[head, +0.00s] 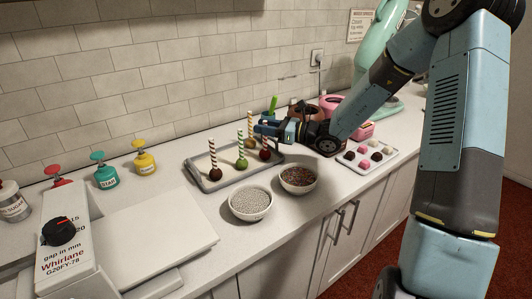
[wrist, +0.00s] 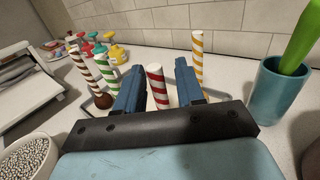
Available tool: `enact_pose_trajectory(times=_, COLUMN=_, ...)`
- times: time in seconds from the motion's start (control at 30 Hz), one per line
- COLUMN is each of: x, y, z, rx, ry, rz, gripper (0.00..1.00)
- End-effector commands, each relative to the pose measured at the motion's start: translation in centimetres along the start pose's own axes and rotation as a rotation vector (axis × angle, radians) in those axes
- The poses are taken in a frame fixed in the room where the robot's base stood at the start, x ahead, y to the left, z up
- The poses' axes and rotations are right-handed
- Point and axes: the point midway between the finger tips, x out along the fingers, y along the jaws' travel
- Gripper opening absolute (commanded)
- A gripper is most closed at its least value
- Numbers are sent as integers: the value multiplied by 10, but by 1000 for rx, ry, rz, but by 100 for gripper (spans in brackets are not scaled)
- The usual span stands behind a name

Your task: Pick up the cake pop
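Several cake pops with striped sticks stand on a grey-rimmed tray (head: 210,187) on the counter. The red-striped pop (head: 265,154) has a dark red ball in the head view. In the wrist view its stick (wrist: 157,88) stands between my gripper's two blue fingers (wrist: 160,80), with its ball hidden. My gripper (head: 261,128) is open around it, with gaps beside the stick. A brown-striped pop (head: 215,172), a green-striped pop (head: 241,160) and a yellow-striped pop (head: 250,130) stand close by. The yellow stick (wrist: 197,52) is just beyond the right finger.
A bowl of silver beads (head: 251,202) and a bowl of dark sprinkles (head: 298,180) sit in front of the tray. A teal cup (wrist: 270,95) with a green handle is close right in the wrist view. A tray of balls (head: 365,160) is farther right.

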Motion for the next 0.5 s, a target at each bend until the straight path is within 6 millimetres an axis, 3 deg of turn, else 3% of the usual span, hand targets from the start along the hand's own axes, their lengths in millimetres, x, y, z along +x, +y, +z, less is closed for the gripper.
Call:
enact_pose_trajectory(times=0.37, x=0, y=0, z=0, rx=0, ry=0, rz=0, gripper=1)
enact_pose_trajectory(times=0.5, x=-1, y=0, z=0, rx=0, ry=0, rz=0, gripper=0)
